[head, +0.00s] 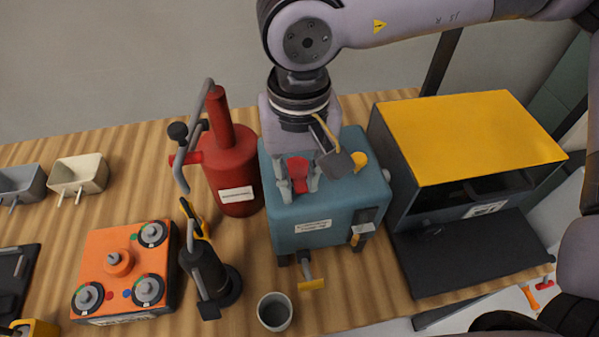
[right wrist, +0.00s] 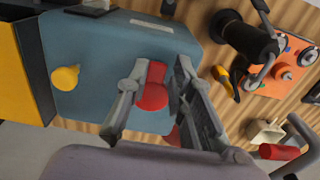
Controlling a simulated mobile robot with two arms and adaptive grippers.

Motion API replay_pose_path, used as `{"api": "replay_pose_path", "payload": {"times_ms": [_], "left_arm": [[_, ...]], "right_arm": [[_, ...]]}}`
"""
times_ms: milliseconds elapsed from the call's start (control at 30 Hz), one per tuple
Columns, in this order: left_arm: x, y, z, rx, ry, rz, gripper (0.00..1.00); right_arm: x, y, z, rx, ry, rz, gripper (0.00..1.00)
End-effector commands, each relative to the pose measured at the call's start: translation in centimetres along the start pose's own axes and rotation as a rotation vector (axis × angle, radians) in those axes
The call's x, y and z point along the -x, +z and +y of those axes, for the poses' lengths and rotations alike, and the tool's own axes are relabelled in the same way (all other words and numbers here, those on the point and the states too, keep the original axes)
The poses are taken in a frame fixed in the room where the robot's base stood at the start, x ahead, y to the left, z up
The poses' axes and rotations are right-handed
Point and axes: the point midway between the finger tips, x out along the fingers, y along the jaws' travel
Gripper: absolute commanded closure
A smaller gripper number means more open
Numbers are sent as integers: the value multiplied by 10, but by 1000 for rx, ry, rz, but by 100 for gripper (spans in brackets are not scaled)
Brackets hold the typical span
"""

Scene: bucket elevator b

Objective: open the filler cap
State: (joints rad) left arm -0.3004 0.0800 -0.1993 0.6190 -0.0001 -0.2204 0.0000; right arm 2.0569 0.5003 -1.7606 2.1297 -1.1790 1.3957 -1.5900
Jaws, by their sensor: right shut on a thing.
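The teal box (head: 322,228) stands on the wooden bench, with a red cap (head: 298,172) at its top that looks like the filler cap. My right gripper (head: 299,186) is above the box, with its grey fingers shut on the red cap, one on each side. In the right wrist view the red cap (right wrist: 152,97) sits between the fingers of the right gripper (right wrist: 158,78). The fingers hide part of the cap, and I cannot tell whether it is seated or raised. My left gripper is not in view.
A yellow knob (head: 359,160) is on the box top, right of the gripper. A red canister (head: 229,165) stands close on the left, with a black pump (head: 207,274) before it. A yellow-topped cabinet (head: 470,135) with a lowered black door (head: 470,255) is on the right.

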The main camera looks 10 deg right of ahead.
Motion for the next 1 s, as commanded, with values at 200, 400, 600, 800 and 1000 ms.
{"api": "replay_pose_path", "payload": {"times_ms": [200, 400, 600, 800, 1000], "left_arm": [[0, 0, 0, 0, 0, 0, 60], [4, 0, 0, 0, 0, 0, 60], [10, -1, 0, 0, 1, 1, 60], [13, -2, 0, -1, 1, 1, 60], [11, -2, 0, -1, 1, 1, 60]], "right_arm": [[0, -1, 2, -6, 5, -1, 100], [3, -3, 2, -9, 4, -40, 100], [9, -7, 2, -12, 3, -153, 100], [16, -13, 1, -11, 1, -305, 100], [20, -20, 1, -10, 2, -445, 100]]}}
